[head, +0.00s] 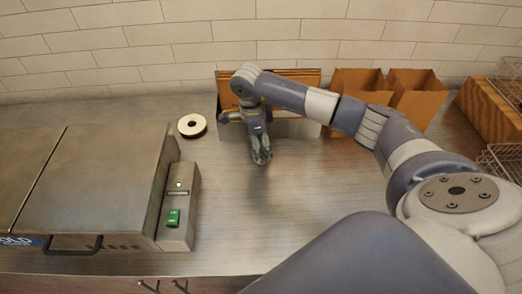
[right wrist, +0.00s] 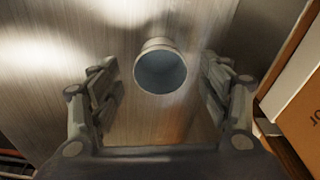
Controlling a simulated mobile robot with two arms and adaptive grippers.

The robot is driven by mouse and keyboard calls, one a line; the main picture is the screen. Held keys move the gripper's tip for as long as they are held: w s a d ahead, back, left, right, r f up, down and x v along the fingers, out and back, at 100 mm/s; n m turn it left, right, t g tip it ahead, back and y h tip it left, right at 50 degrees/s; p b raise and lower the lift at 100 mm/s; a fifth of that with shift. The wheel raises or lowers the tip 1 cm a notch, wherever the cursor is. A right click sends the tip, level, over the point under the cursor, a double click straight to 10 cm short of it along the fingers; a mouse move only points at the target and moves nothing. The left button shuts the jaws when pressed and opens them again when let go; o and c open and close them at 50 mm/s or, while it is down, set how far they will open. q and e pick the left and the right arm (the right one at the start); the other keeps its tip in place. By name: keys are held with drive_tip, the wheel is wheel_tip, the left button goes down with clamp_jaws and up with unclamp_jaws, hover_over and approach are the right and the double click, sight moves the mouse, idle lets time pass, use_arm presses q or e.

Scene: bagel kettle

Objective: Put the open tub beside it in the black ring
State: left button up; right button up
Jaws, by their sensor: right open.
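An open round tub (right wrist: 160,68) with a pale rim and grey-blue inside shows in the right wrist view, upright on the metal counter. It lies between the lines of my open right gripper's fingers, a little beyond the fingertips (right wrist: 162,78), with nothing gripped. In the head view my right gripper (head: 261,156) points down over the counter, and I cannot make out the tub there. A round dark-edged piece with a cream top and dark centre (head: 192,125) lies left of the gripper; it looks like the black ring. My left gripper is out of view.
A metal appliance (head: 95,185) with a green-lit control box (head: 179,207) fills the left. Behind my gripper is a wood-and-metal holder (head: 290,128); brown paper bags (head: 415,98) stand right of it. The counter between the control box and my right arm is clear.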

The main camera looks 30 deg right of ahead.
drive_tip(key=shift+f, duration=0.55)
drive_tip(key=shift+d+f, duration=0.1)
drive_tip(key=shift+f, duration=0.35)
drive_tip(key=c, duration=0.8)
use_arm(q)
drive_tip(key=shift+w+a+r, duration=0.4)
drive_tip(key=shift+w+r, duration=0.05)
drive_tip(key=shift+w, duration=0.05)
use_arm(e)
drive_tip(key=shift+c, duration=0.4)
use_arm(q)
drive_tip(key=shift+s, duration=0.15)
